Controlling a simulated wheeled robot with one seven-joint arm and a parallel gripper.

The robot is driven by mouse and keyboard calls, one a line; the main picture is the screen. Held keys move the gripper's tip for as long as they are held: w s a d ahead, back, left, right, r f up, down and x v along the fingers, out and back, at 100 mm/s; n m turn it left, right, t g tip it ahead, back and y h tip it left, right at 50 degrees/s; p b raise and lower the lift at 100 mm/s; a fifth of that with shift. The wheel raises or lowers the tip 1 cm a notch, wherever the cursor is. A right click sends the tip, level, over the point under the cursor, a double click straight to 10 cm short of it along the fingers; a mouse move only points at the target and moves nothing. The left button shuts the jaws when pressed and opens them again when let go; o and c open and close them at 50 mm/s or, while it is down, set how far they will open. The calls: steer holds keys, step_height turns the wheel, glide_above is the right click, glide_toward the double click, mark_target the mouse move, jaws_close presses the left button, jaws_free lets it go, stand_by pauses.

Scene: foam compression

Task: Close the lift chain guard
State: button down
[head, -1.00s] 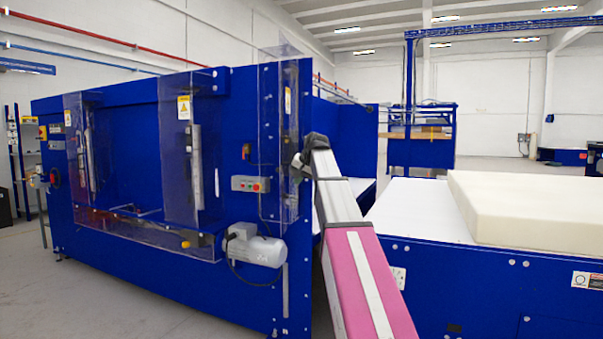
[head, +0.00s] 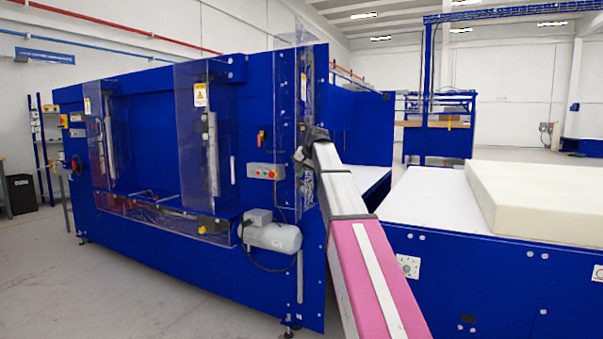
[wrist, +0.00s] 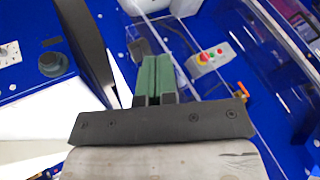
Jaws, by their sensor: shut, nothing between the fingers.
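The lift chain guard appears to be the clear panel (head: 296,85) at the right end of the blue machine, standing upright in front of the blue end post. My gripper (head: 300,156) is at the guard's lower right part in the head view and overlaps it; I cannot tell whether they touch. In the wrist view my gripper's green fingers (wrist: 161,68) are together with nothing between them. Clear panel sheets (wrist: 265,75) lie to their right. Whether the guard is fully closed cannot be told.
A grey control box (head: 265,171) with red and green buttons sits left of my gripper. A grey motor (head: 272,236) juts out below it. A white-topped blue table (head: 425,210) carrying a cream foam block (head: 540,195) stands to the right. The floor in front of the machine is clear.

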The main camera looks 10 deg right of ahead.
steer(key=w+a+m+h, duration=0.6)
steer(key=w+a+m, duration=0.3)
steer(key=w+a, duration=0.15)
steer(key=w+a+m+g+h, duration=0.1)
steer(key=w+m, duration=0.5)
steer(key=w, duration=0.7)
steer(key=shift+w+a+m+g+h, duration=0.15)
steer(key=shift+m+g+h, duration=0.35)
steer(key=shift+h, duration=0.7)
